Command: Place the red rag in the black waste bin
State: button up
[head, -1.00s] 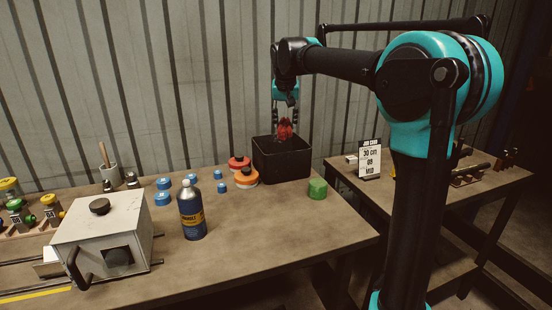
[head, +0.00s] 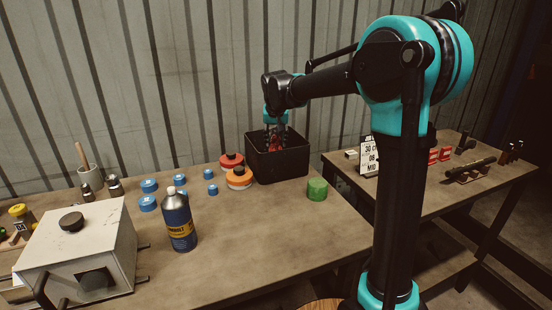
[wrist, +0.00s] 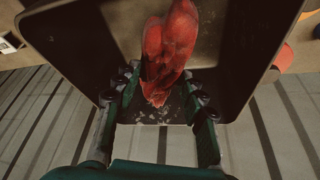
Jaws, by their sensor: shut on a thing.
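The red rag (head: 273,142) is held between the fingers of my gripper (head: 275,136), at the mouth of the black waste bin (head: 279,168). The bin stands on the workbench at its back right, against the wall. In the wrist view the rag (wrist: 168,45) hangs crumpled between the two fingers (wrist: 160,95), with the bin's inside around it and the bin's rim (wrist: 262,75) at the right. The rag's lower part is hidden by the bin wall in the head view.
A blue bottle (head: 178,220), several blue caps and a grey crimper box (head: 80,243) are further left.

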jog(key=shift+f, duration=3.65)
jog(key=o, duration=1.1)
jog(key=v, duration=1.2)
